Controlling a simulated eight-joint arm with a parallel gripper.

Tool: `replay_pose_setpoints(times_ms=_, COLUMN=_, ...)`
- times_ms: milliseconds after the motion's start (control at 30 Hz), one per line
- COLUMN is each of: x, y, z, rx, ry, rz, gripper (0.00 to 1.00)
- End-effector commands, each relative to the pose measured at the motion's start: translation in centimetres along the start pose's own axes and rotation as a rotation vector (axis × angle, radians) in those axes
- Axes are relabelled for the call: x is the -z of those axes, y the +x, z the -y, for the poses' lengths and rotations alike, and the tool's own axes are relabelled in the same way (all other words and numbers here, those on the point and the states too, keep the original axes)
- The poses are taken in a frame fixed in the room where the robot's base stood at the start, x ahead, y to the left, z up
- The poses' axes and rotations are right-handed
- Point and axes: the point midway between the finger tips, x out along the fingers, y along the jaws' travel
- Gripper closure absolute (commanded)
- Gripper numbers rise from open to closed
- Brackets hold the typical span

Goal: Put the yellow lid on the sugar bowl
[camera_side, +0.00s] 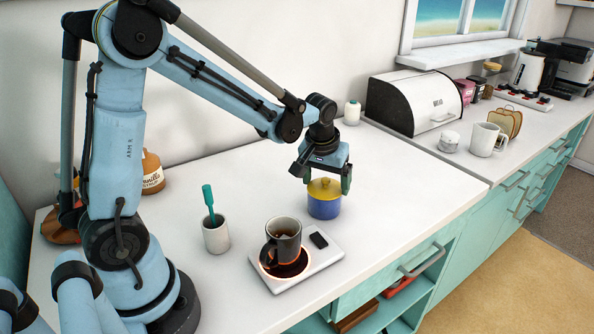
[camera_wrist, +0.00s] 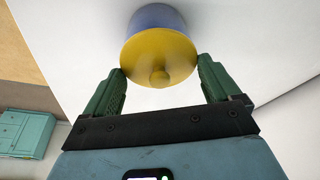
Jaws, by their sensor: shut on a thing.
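The yellow lid (camera_side: 323,187) with a small round knob is at the top of the blue sugar bowl (camera_side: 324,208), near the middle of the white counter. My gripper (camera_side: 328,181) is above the bowl, its green fingers on either side of the lid. In the wrist view, my gripper (camera_wrist: 162,66) is shut on the yellow lid (camera_wrist: 158,50), with a finger at each side edge. The blue bowl (camera_wrist: 155,17) shows directly behind the lid. No gap shows between them, but I cannot tell whether the lid is fully seated.
A dark mug (camera_side: 284,240) stands on a glowing warmer plate (camera_side: 279,287) in front of the bowl. A white cup (camera_side: 215,236) holding a teal brush is to the left. A bread bin (camera_side: 415,101) and a white mug (camera_side: 485,140) are at the back right. Counter right of the bowl is clear.

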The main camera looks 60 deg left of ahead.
Motion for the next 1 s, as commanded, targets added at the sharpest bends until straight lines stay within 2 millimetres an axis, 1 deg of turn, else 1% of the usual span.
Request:
replay_pose_setpoints(times_ms=333, x=0.0, y=0.0, z=0.0, rx=0.000, ry=0.000, rz=0.000, gripper=0.40)
replay_pose_setpoints(times_ms=367, x=0.0, y=0.0, z=0.0, rx=0.000, ry=0.000, rz=0.000, gripper=0.07)
replay_pose_setpoints(times_ms=400, x=0.0, y=0.0, z=0.0, rx=0.000, ry=0.000, rz=0.000, gripper=0.01)
replay_pose_setpoints(times_ms=767, x=0.0, y=0.0, z=0.0, rx=0.000, ry=0.000, rz=0.000, gripper=0.00)
replay_pose_setpoints(times_ms=1000, x=0.0, y=-1.1, z=0.0, rx=0.000, ry=0.000, rz=0.000, gripper=0.00)
